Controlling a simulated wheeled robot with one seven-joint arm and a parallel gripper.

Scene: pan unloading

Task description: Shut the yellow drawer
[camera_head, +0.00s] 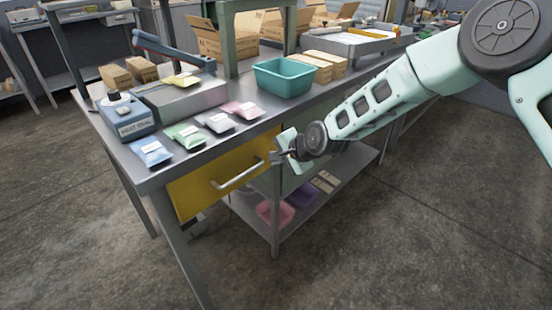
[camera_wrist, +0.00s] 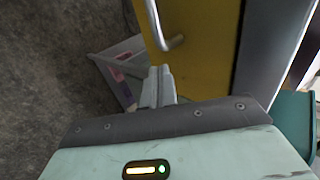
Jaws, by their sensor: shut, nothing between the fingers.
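The yellow drawer (camera_head: 212,174) is under the front edge of the metal workbench, with a pale bar handle (camera_head: 238,174) across its front. Its front looks close to the bench edge; I cannot tell whether a small gap is left. My gripper (camera_head: 277,157) is shut and empty by the right end of the drawer front, beside the handle. In the wrist view the closed fingertips (camera_wrist: 159,76) lie just below the yellow front (camera_wrist: 205,55) and near the end of the handle (camera_wrist: 172,44). I cannot tell whether they touch the front.
The workbench top (camera_head: 240,128) holds several coloured packets, a heat sealer (camera_head: 126,114) and a teal bin (camera_head: 284,77) above the drawer. A lower shelf (camera_head: 330,190) holds a pink bin (camera_head: 272,212) and other items. The floor before the bench is clear.

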